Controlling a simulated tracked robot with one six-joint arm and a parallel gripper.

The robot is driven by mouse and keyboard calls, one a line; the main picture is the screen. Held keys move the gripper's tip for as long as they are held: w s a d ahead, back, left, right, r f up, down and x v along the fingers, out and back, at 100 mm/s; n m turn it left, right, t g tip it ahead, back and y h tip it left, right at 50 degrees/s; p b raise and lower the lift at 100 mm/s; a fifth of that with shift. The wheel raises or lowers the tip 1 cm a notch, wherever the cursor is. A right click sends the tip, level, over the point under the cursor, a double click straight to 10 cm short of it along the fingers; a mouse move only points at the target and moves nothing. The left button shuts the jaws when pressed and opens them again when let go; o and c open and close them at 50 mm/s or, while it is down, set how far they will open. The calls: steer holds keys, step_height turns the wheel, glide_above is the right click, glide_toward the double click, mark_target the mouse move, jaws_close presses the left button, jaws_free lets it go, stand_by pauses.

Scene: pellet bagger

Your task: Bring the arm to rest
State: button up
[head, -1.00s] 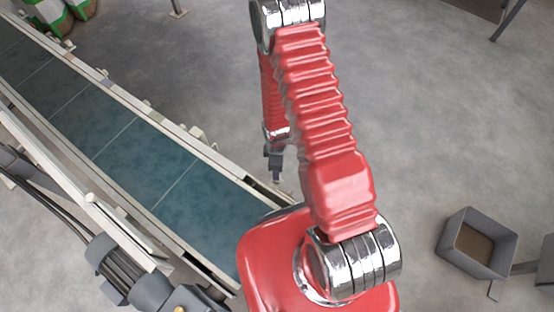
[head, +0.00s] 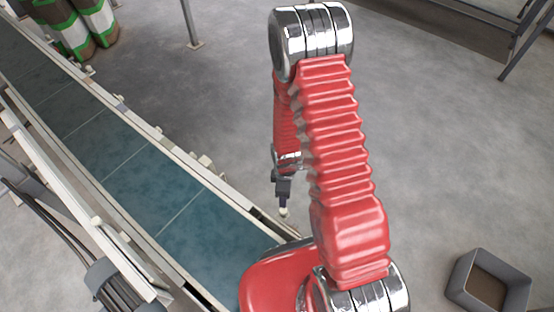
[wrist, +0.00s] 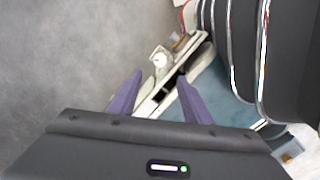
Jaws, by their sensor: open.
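My gripper (head: 283,208) shows small in the head view, hanging at the end of my red arm, just right of the conveyor's near edge. In the wrist view my gripper (wrist: 157,98) has its two dark purple fingers apart, with nothing between them. Beyond the fingers lie the conveyor's pale side rail (wrist: 193,45) and part of its blue-green belt (wrist: 222,95). In the head view my arm is bent, its elbow high and its forearm pointing down.
The conveyor (head: 140,180) runs from upper left to lower middle. Striped green, white and brown sacks or drums (head: 75,25) stand at its far end. A grey bin (head: 487,282) is at lower right. Grey floor (head: 440,150) right of my arm is clear.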

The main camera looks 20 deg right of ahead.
stand_by(0.3)
steer(key=s+r+m+g, duration=0.2)
steer(key=s+r+m, duration=0.1)
steer(key=s+m, duration=0.25)
steer(key=s+r+m+t, duration=0.2)
steer(key=r, duration=1.2)
steer(key=s+r+m+t, duration=0.2)
steer(key=r+m+t, duration=0.1)
steer(key=r, duration=1.2)
steer(key=s+a+r+m+t, duration=0.1)
steer(key=s+r+m+t, duration=0.1)
steer(key=r, duration=1.3)
steer(key=shift+s+m+t, duration=0.2)
steer(key=shift+m+t, duration=0.1)
steer(key=shift+m, duration=0.05)
steer(key=shift+c, duration=0.7)
